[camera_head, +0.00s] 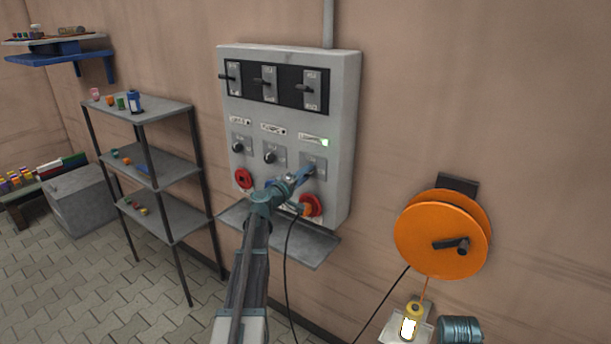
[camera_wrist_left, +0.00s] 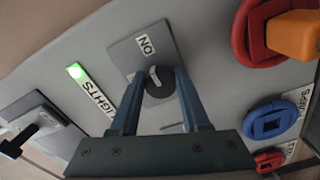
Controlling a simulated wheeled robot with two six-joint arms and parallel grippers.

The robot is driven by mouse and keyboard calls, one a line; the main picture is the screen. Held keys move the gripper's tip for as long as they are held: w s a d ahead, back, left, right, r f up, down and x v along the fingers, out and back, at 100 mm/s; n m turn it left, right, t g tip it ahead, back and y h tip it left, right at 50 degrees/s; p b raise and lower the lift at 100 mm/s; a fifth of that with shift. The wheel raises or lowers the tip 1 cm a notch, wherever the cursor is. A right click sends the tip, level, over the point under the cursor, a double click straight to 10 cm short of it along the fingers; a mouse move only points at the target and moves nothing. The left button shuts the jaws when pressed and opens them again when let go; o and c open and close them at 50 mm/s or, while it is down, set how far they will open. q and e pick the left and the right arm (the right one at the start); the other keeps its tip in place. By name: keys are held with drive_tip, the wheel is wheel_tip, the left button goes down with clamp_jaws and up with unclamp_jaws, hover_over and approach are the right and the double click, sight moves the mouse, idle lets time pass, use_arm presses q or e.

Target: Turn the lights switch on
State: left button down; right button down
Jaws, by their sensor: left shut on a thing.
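The lights switch is a round dark knob (camera_wrist_left: 158,88) on a grey plate marked ON, seen in the left wrist view. Its pale mark is turned towards the ON side. Beside it, the LIGHTS label (camera_wrist_left: 98,96) has a green lamp (camera_wrist_left: 75,71) that glows; the lamp also glows in the head view (camera_head: 324,142). My left gripper (camera_head: 306,171) is at the switch, its two fingers shut on the knob from both sides. In the head view the gripper hides the knob, but part of its plate (camera_head: 318,157) shows. My right gripper is out of view.
The grey control box (camera_head: 348,120) carries three breakers at the top, two other knobs, and sockets below. A red socket (camera_head: 313,206) holds an orange plug just under my gripper. A shelf (camera_head: 305,249) juts out beneath. An orange reel (camera_head: 430,238) hangs at right.

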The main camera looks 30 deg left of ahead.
use_arm(q)
drive_tip(key=shift+s+d+f+m, duration=0.1)
drive_tip(key=shift+m, duration=0.3)
drive_tip(key=shift+c, duration=1.9)
unclamp_jaws()
drive_tip(key=s+a, duration=0.1)
drive_tip(key=s, duration=1.2)
drive_tip(key=shift+s, duration=0.35)
drive_tip(key=shift+a, duration=0.1)
